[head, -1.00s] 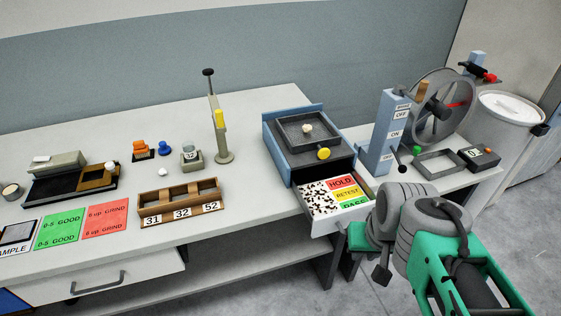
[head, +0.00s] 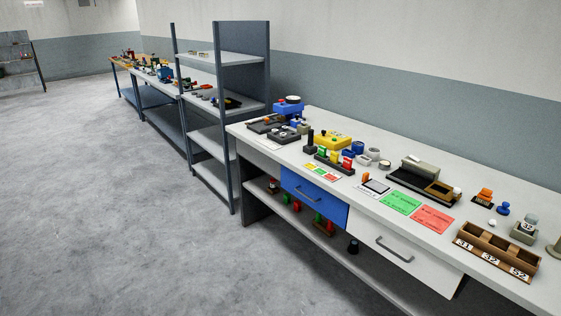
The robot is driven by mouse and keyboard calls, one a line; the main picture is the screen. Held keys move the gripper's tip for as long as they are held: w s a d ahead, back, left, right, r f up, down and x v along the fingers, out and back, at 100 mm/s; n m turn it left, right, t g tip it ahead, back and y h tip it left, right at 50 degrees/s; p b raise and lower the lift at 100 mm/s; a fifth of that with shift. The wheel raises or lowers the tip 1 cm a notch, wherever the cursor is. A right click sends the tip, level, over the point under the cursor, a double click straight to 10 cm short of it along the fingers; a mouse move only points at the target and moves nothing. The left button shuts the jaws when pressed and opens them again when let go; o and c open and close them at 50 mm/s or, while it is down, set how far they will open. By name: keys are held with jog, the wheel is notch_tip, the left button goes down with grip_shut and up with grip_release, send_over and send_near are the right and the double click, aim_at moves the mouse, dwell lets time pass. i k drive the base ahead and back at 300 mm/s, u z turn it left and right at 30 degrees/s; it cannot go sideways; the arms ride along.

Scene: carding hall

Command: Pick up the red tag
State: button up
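No piece in view can be told for certain as the red tag. A small red upright piece (head: 347,163) stands at the right end of a dark rack on the white bench, beside yellow and green ones. A little multicoloured label strip (head: 322,173) with some red lies in front of the rack. A flat red card (head: 432,219) lies farther right, next to a green card (head: 400,204). My gripper is not in view.
The white bench (head: 459,256) has a blue drawer (head: 313,198) and a white drawer (head: 394,248). Its lower shelf holds small red and green items. A grey shelving rack (head: 226,110) stands at the bench's far end. Open floor (head: 110,200) lies on the left.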

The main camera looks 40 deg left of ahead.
aim_at(347, 161)
jog(key=u, duration=0.6)
jog(key=i, duration=0.55)
jog(key=u, duration=0.95)
jog(key=i, duration=1.25)
jog(key=z, duration=0.45)
